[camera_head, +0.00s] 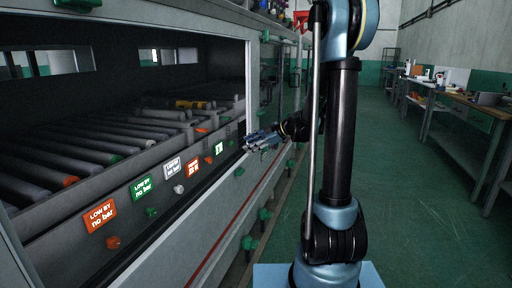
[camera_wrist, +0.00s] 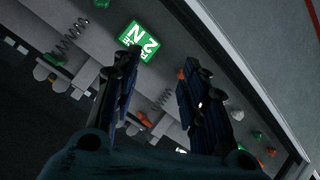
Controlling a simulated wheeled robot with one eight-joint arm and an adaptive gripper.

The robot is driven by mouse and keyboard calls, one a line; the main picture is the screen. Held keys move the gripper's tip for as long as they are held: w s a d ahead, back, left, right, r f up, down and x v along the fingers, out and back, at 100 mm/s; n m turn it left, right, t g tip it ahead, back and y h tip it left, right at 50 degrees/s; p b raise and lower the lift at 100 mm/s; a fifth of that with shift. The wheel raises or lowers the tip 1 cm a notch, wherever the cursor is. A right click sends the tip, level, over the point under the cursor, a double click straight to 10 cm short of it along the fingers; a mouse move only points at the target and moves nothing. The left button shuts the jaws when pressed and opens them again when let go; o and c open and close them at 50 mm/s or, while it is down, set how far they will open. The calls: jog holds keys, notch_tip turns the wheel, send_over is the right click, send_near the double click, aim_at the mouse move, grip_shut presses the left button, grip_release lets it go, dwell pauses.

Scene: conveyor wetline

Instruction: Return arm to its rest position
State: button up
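My gripper (camera_head: 262,140) is at the front face of the conveyor machine in the head view, near the right end of its row of small signs. In the wrist view my gripper (camera_wrist: 165,95) shows two dark fingers spread apart with nothing between them. My arm stretches out from its upright column towards the machine. Beyond the fingers a green sign (camera_wrist: 140,40) is tilted in the wrist view; it seems to be the green sign (camera_head: 219,148) in the head view. I cannot tell whether the fingertips touch the panel.
The conveyor machine has dark rollers (camera_head: 80,142) behind its frame. Orange, green and white signs and knobs line its front, including an orange sign (camera_head: 100,215). Green knobs (camera_head: 249,243) stick out lower down. Workbenches (camera_head: 470,103) stand along the right wall. The green floor (camera_head: 415,215) between is clear.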

jog(key=s+d+f+m+h, duration=0.3)
jog(key=s+d+m, duration=0.3)
jog(key=s, duration=0.6)
jog(key=s+d+f+m+g+h, duration=0.1)
jog(key=s+d+f+m+h, duration=0.2)
jog(key=s+d+m, duration=0.4)
jog(key=s+d+f+m+g+h, duration=0.1)
jog(key=s+d+f+m+h, duration=0.2)
jog(key=s, duration=1.5)
jog(key=d+m+h, duration=0.2)
jog(key=d+m, duration=0.2)
jog(key=d, duration=0.1)
jog(key=shift+d+f, duration=0.15)
jog(key=shift+f, duration=0.15)
jog(key=shift+w, duration=0.1)
